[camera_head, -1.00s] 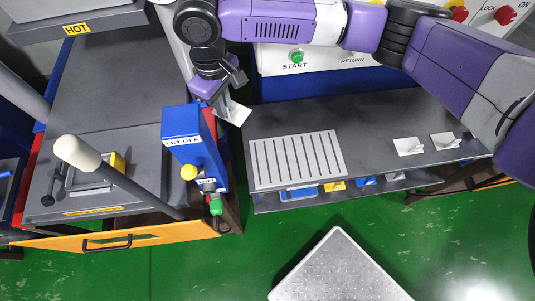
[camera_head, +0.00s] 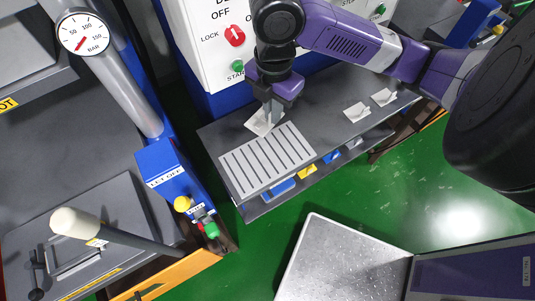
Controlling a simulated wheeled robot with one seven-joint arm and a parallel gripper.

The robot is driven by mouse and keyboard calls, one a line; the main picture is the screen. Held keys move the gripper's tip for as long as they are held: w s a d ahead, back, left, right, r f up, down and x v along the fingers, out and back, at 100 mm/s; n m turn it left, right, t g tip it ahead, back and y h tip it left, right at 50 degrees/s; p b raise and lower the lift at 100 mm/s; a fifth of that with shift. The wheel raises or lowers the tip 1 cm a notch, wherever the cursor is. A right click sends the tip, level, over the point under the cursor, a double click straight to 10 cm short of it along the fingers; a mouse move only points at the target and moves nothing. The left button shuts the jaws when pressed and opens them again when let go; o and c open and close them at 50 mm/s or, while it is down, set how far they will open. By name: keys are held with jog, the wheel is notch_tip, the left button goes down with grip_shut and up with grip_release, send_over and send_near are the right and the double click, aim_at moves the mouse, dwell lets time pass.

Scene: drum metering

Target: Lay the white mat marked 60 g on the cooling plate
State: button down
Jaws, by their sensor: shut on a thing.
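My gripper (camera_head: 270,118) points down and is shut on a white mat (camera_head: 257,124). The mat is partly hidden behind the fingers, and no marking on it can be read. It is at the back edge of the grey slotted cooling plate (camera_head: 267,160), over the bench; I cannot tell its height or whether it touches anything. The slotted plate is bare. Two other white mats with raised tabs, one nearer (camera_head: 357,111) and one farther (camera_head: 383,97), lie on the bench to the right; their markings are too small to read.
The dark bench (camera_head: 330,103) has free room between the plate and the mats. The white control panel (camera_head: 215,45) with a red knob stands behind. A blue LET OFF box (camera_head: 167,172) and a white-knobbed lever (camera_head: 85,227) are at left.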

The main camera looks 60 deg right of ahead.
jog(key=f, duration=1.9)
jog(key=shift+s+d+f, duration=0.15)
jog(key=shift+s+f, duration=0.2)
jog(key=shift+s, duration=0.05)
jog(key=c, duration=2)
grip_release()
jog(key=shift+f, duration=0.15)
jog(key=o, duration=0.4)
jog(key=shift+o, duration=0.2)
